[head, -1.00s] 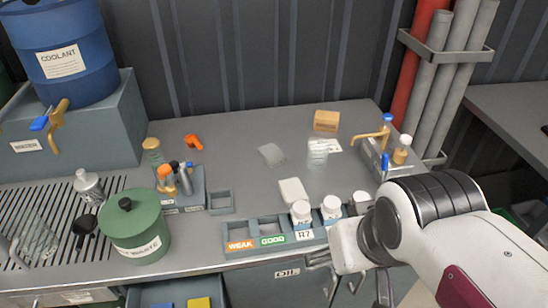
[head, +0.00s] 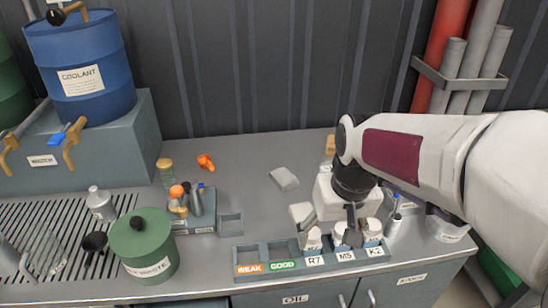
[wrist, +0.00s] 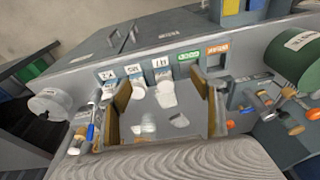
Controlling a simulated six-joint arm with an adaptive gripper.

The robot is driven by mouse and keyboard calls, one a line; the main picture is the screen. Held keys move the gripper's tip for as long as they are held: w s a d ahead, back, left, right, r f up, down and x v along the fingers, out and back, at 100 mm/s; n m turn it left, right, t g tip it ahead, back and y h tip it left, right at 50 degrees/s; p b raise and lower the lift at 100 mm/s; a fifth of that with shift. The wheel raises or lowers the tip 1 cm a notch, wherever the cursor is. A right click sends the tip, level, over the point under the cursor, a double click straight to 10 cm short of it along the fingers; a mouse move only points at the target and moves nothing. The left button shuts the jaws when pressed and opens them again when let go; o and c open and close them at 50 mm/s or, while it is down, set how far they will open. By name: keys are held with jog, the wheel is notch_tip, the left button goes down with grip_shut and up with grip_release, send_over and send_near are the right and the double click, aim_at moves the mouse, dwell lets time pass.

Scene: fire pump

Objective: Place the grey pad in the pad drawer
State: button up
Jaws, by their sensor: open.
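A light grey pad (head: 284,178) lies flat on the bench behind the label rack, left of my arm. In the wrist view a pale patch between the fingers (wrist: 180,120) appears to be this pad. My gripper (head: 329,232) is over the rack's jars, right of and nearer than the pad. Its tan-faced fingers are spread with nothing held between them in the wrist view (wrist: 165,98). The open pad drawer (wrist: 243,18) shows at the top of the wrist view, with a blue pad and a yellow pad inside. In the head view the drawer is out of frame.
A rack (head: 247,268) with several white-lidded jars stands at the bench front. A pale block (head: 301,212) sits behind it. A green waste can (head: 143,250), a tool holder (head: 196,222) and an empty square tray (head: 231,223) are to the left. The back-centre bench is mostly clear.

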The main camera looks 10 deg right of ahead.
aim_at(287, 180)
jog(key=w+f, duration=0.4)
jog(key=w, duration=0.4)
jog(key=w+f+n, duration=0.1)
jog(key=w+f, duration=0.3)
jog(key=w, duration=0.5)
jog(key=w+f+n+y, duration=0.1)
jog(key=w+f, duration=0.3)
jog(key=w, duration=0.5)
jog(key=shift+d+f, duration=0.1)
jog(key=shift+f, duration=0.15)
jog(key=w+n, duration=0.1)
jog(key=w, duration=0.2)
jog(key=shift+w+t, duration=0.3)
jog(key=shift+t, duration=0.1)
jog(key=shift+n+t, duration=0.6)
jog(key=shift+n, duration=0.2)
jog(key=w+r, duration=0.1)
jog(key=w, duration=0.1)
jog(key=w+r, duration=0.1)
jog(key=r, duration=0.1)
jog(key=shift+w, duration=0.4)
jog(key=shift+a+f, duration=0.15)
jog(key=shift+a, duration=0.05)
jog(key=shift+x, duration=1.15)
jog(key=shift+a+x, duration=0.2)
jog(key=shift+x, duration=2.4)
jog(key=shift+w, duration=0.15)
